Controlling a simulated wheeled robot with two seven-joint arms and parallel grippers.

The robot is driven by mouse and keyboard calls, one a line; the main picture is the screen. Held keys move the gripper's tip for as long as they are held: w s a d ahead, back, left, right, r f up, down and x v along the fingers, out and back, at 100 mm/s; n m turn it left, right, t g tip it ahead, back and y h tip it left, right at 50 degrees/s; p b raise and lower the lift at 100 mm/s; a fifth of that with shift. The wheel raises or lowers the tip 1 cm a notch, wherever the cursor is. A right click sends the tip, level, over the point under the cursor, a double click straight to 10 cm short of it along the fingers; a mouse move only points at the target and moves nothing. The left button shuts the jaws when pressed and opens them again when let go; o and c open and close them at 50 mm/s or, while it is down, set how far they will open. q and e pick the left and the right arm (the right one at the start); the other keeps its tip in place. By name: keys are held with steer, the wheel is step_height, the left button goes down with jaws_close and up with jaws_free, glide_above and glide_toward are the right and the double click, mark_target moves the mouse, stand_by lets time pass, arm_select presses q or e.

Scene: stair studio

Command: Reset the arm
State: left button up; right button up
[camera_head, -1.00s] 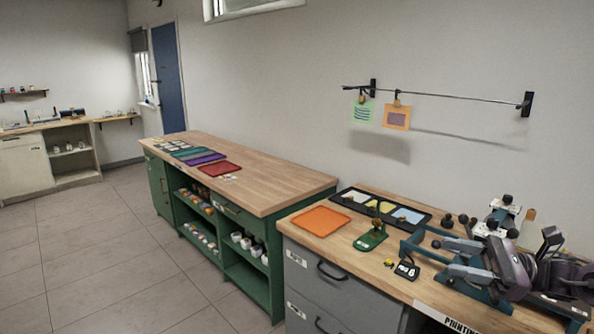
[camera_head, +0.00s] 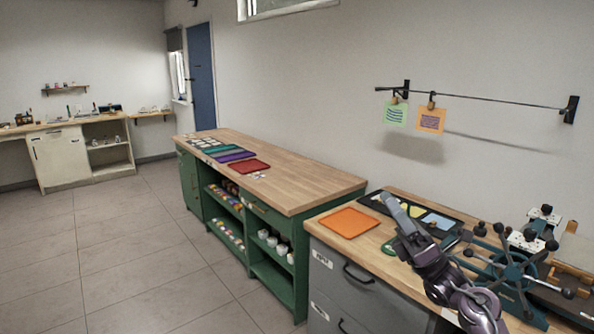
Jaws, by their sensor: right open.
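My right arm comes in from the lower right in the head view. Its gripper (camera_head: 393,208) points up and to the left, above the front part of the grey printing bench. It is seen nearly edge-on, open, and I see nothing held in it. In the picture it lies just right of the orange tray (camera_head: 349,222) and overlaps the black tray with coloured cards (camera_head: 440,222). It hides most of the small green stand behind it. My left gripper is not in view.
The dark press with star-shaped handles (camera_head: 512,265) stands on the right of the bench, close to my right arm. A green cabinet with a wooden top (camera_head: 300,185) adjoins the bench on the left. The tiled floor (camera_head: 150,255) at left is clear.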

steer(key=w+d+f+n+t+h, duration=0.45)
steer(key=w+d+n+h, duration=0.25)
steer(key=n+h, duration=0.75)
steer(key=w+d+f+n+t+h, duration=0.3)
steer(key=w+d+f+n+h, duration=0.6)
steer(key=n, duration=0.9)
steer(key=s+a+f+m+g+h, duration=0.1)
steer(key=s+f+g, duration=0.25)
steer(key=f, duration=1.05)
steer(key=s+a+f+m+g+h, duration=0.1)
steer(key=s+f+g+h, duration=0.3)
steer(key=f, duration=1)
steer(key=s+a+f+g+y, duration=0.1)
steer(key=s+a+f+g, duration=0.15)
steer(key=s+f, duration=1.1)
steer(key=s+a+f+g+y, duration=0.2)
steer(key=s+f+g, duration=0.1)
steer(key=s+f, duration=1.1)
steer(key=s+a+f+g, duration=0.1)
steer(key=s+f, duration=0.3)
steer(key=s, duration=0.7)
steer(key=s+a+f+g, duration=0.2)
steer(key=s+f+g, duration=0.1)
steer(key=s, duration=0.8)
steer(key=s+a+f+g, duration=0.2)
steer(key=s+f, duration=0.4)
steer(key=s, duration=0.5)
